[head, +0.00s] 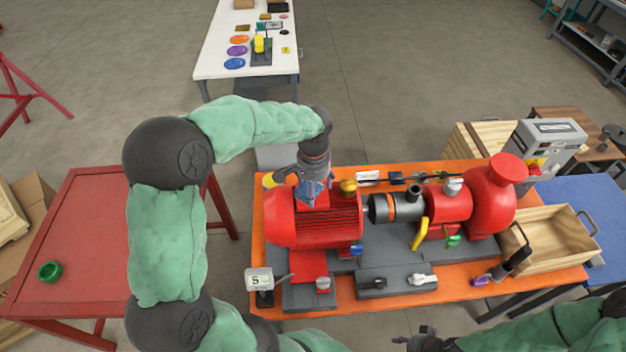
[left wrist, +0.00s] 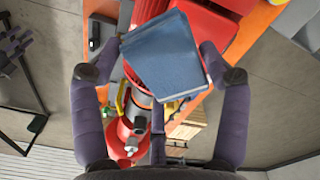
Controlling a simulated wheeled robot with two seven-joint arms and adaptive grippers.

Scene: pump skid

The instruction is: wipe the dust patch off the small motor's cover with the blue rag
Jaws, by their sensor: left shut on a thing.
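My left gripper (head: 312,188) is shut on the blue rag (head: 309,194), over the top of the red ribbed motor (head: 330,222) at the left of the skid. In the left wrist view the rag (left wrist: 165,58) is a folded blue pad between the fingers of the left gripper (left wrist: 162,62). I cannot tell whether the rag touches the motor. I cannot make out the dust patch; the gripper and rag cover part of the motor's top. My right gripper (head: 425,342) is low at the bottom edge, partly seen, and its jaws are unclear.
The orange skid table (head: 400,303) carries a red pump (head: 490,200), a yellow lever (head: 419,234) and a small gauge box (head: 259,279). A wooden crate (head: 548,262) stands at its right. A red table (head: 75,230) at the left is mostly clear, with a green ring (head: 50,271).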

